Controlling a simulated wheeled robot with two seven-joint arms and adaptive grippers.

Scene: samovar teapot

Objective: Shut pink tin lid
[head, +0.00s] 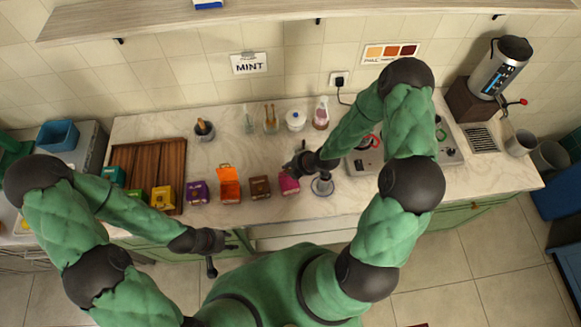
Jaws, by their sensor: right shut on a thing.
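The pink tin (288,184) stands on the counter at the right end of a row of coloured tins. My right gripper (293,170) is directly at its back, top side, shut on the pink tin. The gripper and wrist cover part of the tin, so the angle of its lid is hard to see. My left gripper (222,253) hangs at the front edge of the counter, away from the tins. Its fingers are too small and dark to tell whether they are open.
Brown (260,187), orange (230,188) and purple (197,192) tins stand left of the pink one; the orange lid is raised. A dark round-based stand (322,186) is close on the right. A wooden board (145,160) lies left. Jars and bottles line the back.

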